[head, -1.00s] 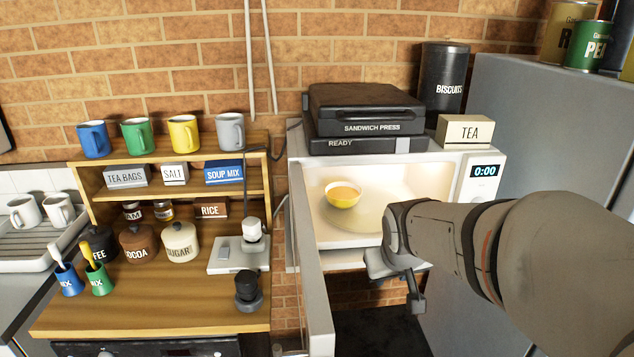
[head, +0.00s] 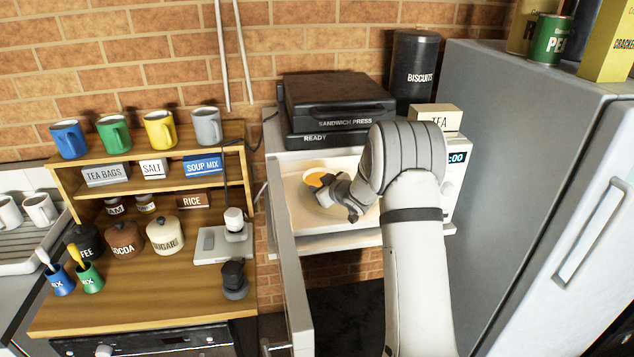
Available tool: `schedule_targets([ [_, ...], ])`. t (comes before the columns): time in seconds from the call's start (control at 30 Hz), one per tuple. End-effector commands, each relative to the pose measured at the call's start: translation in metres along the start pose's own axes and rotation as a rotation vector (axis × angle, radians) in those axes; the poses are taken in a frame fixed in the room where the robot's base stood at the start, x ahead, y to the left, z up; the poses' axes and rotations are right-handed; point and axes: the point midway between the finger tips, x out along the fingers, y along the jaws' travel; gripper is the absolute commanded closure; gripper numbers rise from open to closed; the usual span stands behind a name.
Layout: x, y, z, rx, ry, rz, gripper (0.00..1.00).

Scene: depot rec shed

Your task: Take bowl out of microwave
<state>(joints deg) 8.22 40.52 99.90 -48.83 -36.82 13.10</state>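The microwave (head: 284,232) stands with its door (head: 290,280) swung open toward me, and its lit inside shows. A yellow bowl (head: 312,181) with orange contents sits inside on the turntable, toward the back left. My gripper (head: 333,187) is inside the microwave opening at the bowl's right side and hides part of it. The fingers are small and partly hidden, so I cannot tell whether they are open or shut, or whether they touch the bowl.
A sandwich press (head: 338,105), a biscuits tin (head: 414,72) and a tea box (head: 436,117) stand on top of the microwave. A fridge (head: 520,150) is close on the right. A wooden shelf unit (head: 160,300) with mugs and jars stands on the left.

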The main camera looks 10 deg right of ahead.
Motion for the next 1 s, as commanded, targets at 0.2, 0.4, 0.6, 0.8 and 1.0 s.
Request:
schedule_targets([
  [0.2,0.021,-0.001,0.000,0.001,0.000,-0.002,0.68],
  [0.4,0.042,-0.004,0.002,0.000,-0.002,-0.003,0.68],
  [0.6,0.066,-0.004,0.004,0.000,-0.001,-0.001,0.68],
  [0.8,0.073,-0.004,0.005,0.001,-0.001,0.000,0.68],
  [1.0,0.073,-0.004,0.005,0.001,-0.001,0.001,0.71],
])
